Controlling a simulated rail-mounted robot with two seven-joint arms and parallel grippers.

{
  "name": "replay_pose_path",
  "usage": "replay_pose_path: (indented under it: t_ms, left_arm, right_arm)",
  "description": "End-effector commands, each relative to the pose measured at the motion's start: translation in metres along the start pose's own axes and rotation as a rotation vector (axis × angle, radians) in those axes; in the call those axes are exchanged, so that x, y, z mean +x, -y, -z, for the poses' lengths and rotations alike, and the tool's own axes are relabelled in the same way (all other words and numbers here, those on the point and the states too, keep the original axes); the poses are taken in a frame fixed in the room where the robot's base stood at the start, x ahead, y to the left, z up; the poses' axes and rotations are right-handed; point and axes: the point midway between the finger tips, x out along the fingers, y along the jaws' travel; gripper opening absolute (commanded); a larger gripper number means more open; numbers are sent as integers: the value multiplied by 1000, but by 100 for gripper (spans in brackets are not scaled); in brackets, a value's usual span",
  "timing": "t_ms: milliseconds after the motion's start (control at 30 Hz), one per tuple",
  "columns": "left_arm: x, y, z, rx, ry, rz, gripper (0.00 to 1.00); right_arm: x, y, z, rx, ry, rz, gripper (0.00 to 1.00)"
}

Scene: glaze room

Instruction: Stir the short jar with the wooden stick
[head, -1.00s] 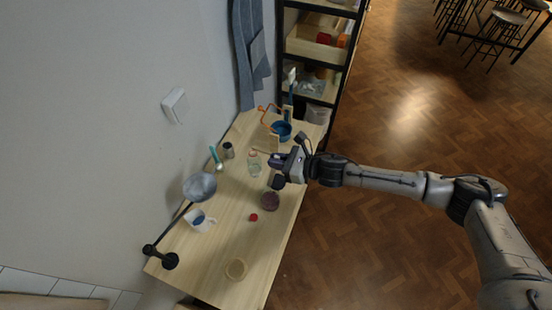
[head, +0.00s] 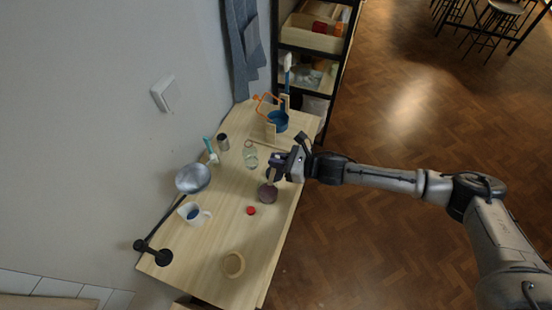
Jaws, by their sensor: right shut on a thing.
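My right gripper (head: 275,167) is over the right side of the worktable, above and just behind a low, dark purplish jar (head: 267,194), which looks like the short jar. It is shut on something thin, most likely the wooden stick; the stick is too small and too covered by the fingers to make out. I cannot tell whether anything reaches into the jar. A clear glass jar (head: 250,158) stands just left of the gripper. My left gripper is not in view.
The front middle is clear.

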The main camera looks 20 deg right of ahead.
Motion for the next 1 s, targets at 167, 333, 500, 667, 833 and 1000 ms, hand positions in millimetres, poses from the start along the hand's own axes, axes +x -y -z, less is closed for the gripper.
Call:
replay_pose_path:
  t_ms: [167, 333, 500, 667, 833, 1000]
  left_arm:
    - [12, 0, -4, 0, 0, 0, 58]
    - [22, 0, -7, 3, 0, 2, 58]
    - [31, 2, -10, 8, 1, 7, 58]
    - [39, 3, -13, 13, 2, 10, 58]
    - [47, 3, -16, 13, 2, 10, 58]
    - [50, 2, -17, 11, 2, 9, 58]
  right_arm:
    - [6, 0, 16, 1, 0, 0, 0]
    - [11, 0, 28, 1, 0, 0, 0]
    - [17, 0, 40, 1, 1, -1, 0]
    - [21, 0, 51, 1, 1, -1, 0]
    - [25, 0, 61, 1, 1, 0, 0]
    - [28, 0, 66, 0, 1, 0, 0]
